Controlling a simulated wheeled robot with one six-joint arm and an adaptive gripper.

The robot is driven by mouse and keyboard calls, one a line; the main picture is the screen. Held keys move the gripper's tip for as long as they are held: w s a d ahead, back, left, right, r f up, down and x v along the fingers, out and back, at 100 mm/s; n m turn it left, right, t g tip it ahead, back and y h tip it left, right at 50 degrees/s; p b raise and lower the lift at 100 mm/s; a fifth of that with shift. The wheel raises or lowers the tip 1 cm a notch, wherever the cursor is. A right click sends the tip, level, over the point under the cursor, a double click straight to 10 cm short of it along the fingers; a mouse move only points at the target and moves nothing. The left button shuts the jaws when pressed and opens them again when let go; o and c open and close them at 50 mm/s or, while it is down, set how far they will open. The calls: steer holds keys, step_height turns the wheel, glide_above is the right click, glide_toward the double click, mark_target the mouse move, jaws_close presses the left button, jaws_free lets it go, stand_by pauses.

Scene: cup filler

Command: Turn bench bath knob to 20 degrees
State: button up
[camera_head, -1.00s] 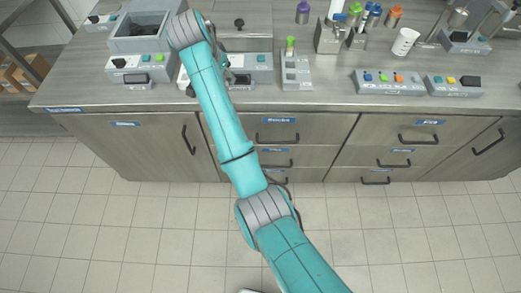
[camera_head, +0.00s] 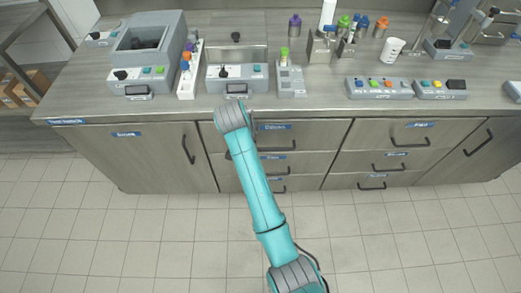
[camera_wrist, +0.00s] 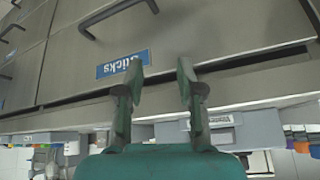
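The grey box in the middle of the bench (camera_head: 252,83) has a steel top with a small black knob and, on its front, a black dial knob (camera_head: 222,72) with its pointer roughly upright; its exact angle is too small to read. A left box with an open basin (camera_head: 172,55) has its own black knob (camera_head: 121,75). Which one is the bath I cannot tell for sure. In the wrist view my gripper (camera_wrist: 160,75) is open and empty, with drawer fronts and the bench edge beyond it. In the head view my arm hides the gripper, low before the bench front.
A white rack with coloured caps (camera_head: 188,80) stands between the boxes, and a grey holder with a green-capped vial (camera_head: 290,80) stands right. Button panels (camera_head: 380,88) sit further right. Drawer handles (camera_head: 278,147) stick out below the bench edge. The floor is clear.

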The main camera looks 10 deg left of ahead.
steer(key=s+d+f, duration=0.2)
steer(key=d+f, duration=0.3)
steer(key=f, duration=0.1)
steer(key=shift+s+n+t, duration=0.3)
steer(key=shift+s, duration=0.05)
steer(key=shift+d, duration=0.1)
